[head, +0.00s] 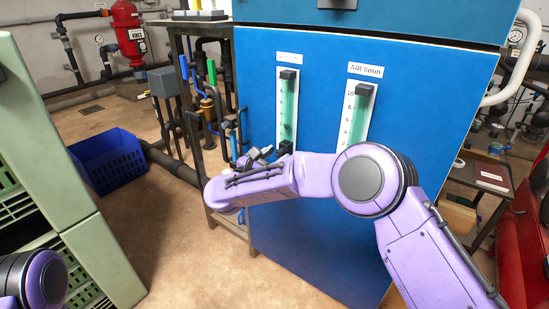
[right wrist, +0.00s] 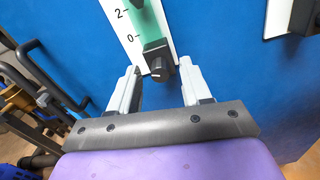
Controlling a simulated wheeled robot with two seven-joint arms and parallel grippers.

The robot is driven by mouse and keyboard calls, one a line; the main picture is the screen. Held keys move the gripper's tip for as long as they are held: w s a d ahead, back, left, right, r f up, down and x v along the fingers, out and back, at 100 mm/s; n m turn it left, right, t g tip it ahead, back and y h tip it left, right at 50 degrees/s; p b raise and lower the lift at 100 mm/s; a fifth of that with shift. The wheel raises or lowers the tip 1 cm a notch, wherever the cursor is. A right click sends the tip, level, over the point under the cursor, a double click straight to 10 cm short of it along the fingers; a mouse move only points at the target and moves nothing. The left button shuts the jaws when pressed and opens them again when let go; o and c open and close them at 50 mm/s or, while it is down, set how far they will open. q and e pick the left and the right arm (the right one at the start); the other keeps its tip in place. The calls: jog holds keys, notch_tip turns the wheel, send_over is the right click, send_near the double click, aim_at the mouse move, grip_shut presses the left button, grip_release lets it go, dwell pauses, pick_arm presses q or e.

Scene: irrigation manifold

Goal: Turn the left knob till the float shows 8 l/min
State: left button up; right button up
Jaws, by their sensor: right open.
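The left flow meter (head: 288,107) is a white plate with a green tube on the blue panel; its label is too small to read. Its black knob (head: 286,147) sits at the tube's foot. In the right wrist view the knob (right wrist: 161,68) shows a white mark, below the scale marks 0 and 2. My right gripper (right wrist: 160,77) is open, its grey fingers either side of the knob with gaps. In the head view this gripper (head: 262,153) is beside the knob. A dark piece by the 2 mark may be the float. My left gripper is out of view.
A second meter (head: 357,112), labelled AIR l/min, is to the right, its lower end hidden by my right arm. Pipes and valves (head: 207,105) stand left of the panel. A blue crate (head: 108,163) is on the floor; a green cabinet (head: 75,190) is at left.

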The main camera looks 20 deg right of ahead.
grip_shut()
jog(key=shift+n, duration=0.3)
